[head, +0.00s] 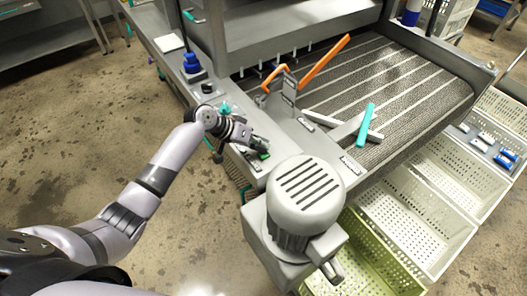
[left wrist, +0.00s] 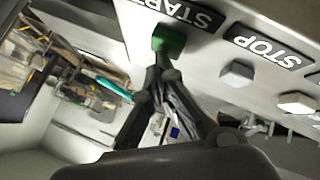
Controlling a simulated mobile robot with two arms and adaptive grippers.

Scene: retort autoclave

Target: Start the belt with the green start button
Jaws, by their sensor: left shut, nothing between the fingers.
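The green start button (left wrist: 168,40) sits on a pale panel beside a START label (left wrist: 180,14) in the left wrist view. In the head view a green spot at the button (head: 263,155) shows at my left gripper's tip. My left gripper (head: 258,145) is shut and empty. Its closed fingertips (left wrist: 166,70) overlap the lower edge of the green button in the left wrist view. I cannot tell whether they touch or press it. A STOP label (left wrist: 268,44) and a grey button (left wrist: 237,73) are to the right. My right gripper is not in view.
A large grey motor (head: 305,200) stands close to the right of the panel. The ribbed belt (head: 385,80) lies behind, with orange bars (head: 325,62) and a teal piece (head: 365,125) near its edge. Perforated crates (head: 405,225) stand at the right. The floor at left is open.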

